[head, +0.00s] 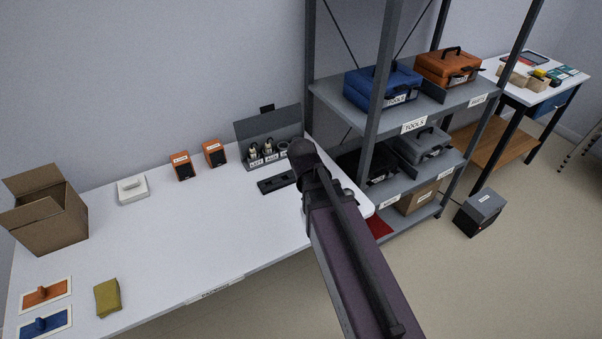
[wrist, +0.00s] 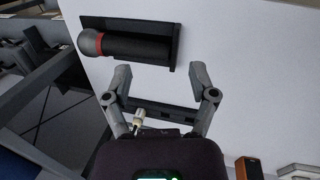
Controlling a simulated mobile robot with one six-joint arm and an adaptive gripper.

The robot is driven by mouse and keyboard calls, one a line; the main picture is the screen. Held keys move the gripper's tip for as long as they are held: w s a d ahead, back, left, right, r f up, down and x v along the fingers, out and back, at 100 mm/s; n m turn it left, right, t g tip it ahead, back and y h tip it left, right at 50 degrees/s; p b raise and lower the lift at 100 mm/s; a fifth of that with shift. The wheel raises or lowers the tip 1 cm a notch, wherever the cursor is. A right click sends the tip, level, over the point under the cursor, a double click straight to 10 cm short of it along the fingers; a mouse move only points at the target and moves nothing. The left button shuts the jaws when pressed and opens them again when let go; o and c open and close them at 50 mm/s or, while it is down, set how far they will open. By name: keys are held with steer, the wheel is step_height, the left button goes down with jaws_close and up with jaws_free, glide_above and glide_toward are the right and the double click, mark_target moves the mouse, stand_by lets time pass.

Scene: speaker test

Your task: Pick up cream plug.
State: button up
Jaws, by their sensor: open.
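A dark grey rack (head: 267,127) stands at the back of the white table (head: 185,222), with several small pale-topped plugs (head: 268,147) upright in a row and white labels in front. I cannot tell which one is the cream plug. In the wrist view, a small plug with a pale body and metal tip (wrist: 140,117) shows just beyond my gripper's body, close to the left finger. My gripper (wrist: 160,73) is open, with bare white table showing between its fingertips. In the head view, my arm hides the gripper.
A black tray (wrist: 173,50) holding a dark microphone (wrist: 90,42) with a red ring lies beyond the fingertips. Two orange boxes (head: 181,166) (head: 214,153), a white device (head: 132,188) and a cardboard box (head: 47,222) stand left. A metal shelf (head: 460,104) is right. The table's middle is clear.

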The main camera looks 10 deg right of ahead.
steer(key=w+a+f+n+h+b, duration=0.1)
steer(key=w+n+b, duration=0.1)
steer(key=w+n, duration=0.1)
steer(key=w+a+f+n+t+h+b, duration=0.1)
steer(key=w+f+n+h+b, duration=0.1)
steer(key=w+n+b, duration=0.1)
steer(key=w+a+f+n+h+b, duration=0.1)
steer(key=w+f+n+h+b, duration=0.1)
steer(key=w, duration=0.3)
steer(key=shift+w+a+f+n+t+b, duration=0.1)
steer(key=shift+w+a+n+t+b, duration=0.15)
steer(key=shift+w+n+t+b, duration=0.2)
steer(key=w+a+n+t+h+b, duration=0.1)
steer(key=w+a+n+h+b, duration=0.1)
steer(key=w+a+n+b, duration=0.1)
steer(key=w+a+n+t+h+b, duration=0.1)
steer(key=w+a+n+h+b, duration=0.1)
steer(key=w+a+n+b, duration=0.1)
steer(key=shift+w+a+n+h, duration=0.4)
steer(key=shift+w+a+n, duration=0.4)
steer(key=shift+w+n, duration=0.25)
steer(key=shift+w+a+r+n+t+b, duration=0.15)
steer(key=shift+a+r+n+t+b, duration=0.1)
steer(key=shift+n+t+b, duration=0.1)
